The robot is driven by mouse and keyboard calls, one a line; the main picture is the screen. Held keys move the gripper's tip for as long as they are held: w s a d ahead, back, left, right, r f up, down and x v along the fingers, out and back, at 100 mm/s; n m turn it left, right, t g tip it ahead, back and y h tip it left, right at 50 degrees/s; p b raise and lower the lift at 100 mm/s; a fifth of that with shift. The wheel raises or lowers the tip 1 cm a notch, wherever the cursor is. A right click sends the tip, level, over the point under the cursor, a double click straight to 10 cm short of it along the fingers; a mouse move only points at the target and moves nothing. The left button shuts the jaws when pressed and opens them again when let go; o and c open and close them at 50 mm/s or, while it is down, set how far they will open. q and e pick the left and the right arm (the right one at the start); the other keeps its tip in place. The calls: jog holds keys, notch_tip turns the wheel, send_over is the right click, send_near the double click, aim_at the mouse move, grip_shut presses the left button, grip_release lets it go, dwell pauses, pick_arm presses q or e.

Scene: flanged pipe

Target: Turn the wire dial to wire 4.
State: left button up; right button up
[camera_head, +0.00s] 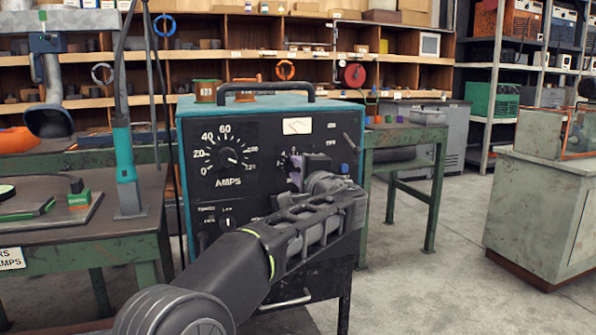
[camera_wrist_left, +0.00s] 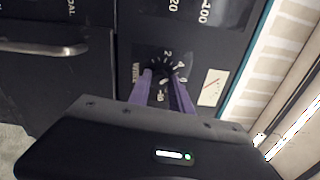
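The welder's wire dial (camera_head: 288,160) is a small black knob with white numbers around it on the dark front panel, right of the larger AMPS dial (camera_head: 228,158). My left gripper (camera_head: 298,170) is in front of it and covers its right side. In the left wrist view, the purple fingers (camera_wrist_left: 161,82) stand apart on either side of the wire dial (camera_wrist_left: 164,69), with their tips close to the panel. Whether they touch the knob I cannot tell. The number its pointer marks is not readable. My right gripper is not in view.
The welder (camera_head: 270,105) has a handle on top and a switch row below the dials. A workbench (camera_head: 80,225) stands at the left, a green table (camera_head: 405,135) behind at the right, and a cabinet (camera_head: 555,200) far right. Open floor lies between welder and cabinet.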

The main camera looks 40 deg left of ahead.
pick_arm(q)
jog(key=o, duration=0.4)
jog(key=shift+o, duration=0.2)
jog(key=v, duration=0.7)
jog(key=shift+s+d, duration=0.25)
jog(key=shift+d, duration=0.1)
